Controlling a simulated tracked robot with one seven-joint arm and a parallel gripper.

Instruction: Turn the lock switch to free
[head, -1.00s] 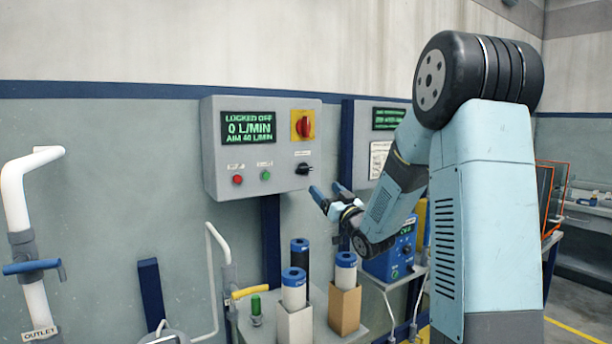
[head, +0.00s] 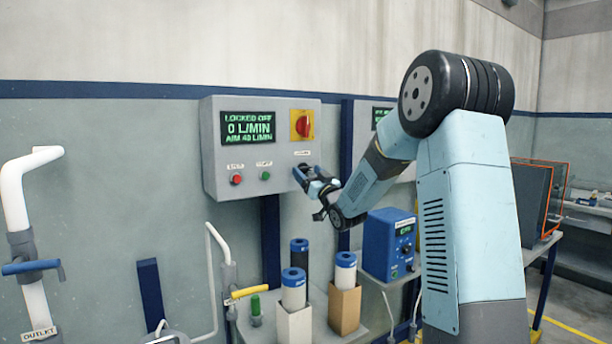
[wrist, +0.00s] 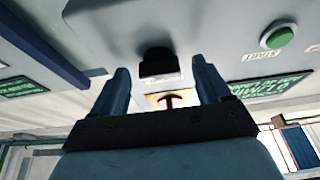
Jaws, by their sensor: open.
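The lock switch is a small black knob (wrist: 157,63) on the grey control box (head: 213,172). In the head view my gripper covers most of it, below the red rotary switch. My gripper (head: 303,174) is open at the box's lower right front. In the wrist view the knob shows between the two blue fingertips of my gripper (wrist: 160,66), with a gap on each side. I cannot tell whether a finger touches it or which way the knob points. The box's display (head: 248,128) reads LOCKED OFF, 0 L/MIN, AIM 40 L/MIN.
A red button (head: 236,179) and a green button (head: 265,175) are to the left. Below stand blue-capped cylinders (head: 293,290) and a blue device (head: 388,245). A second panel is at right.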

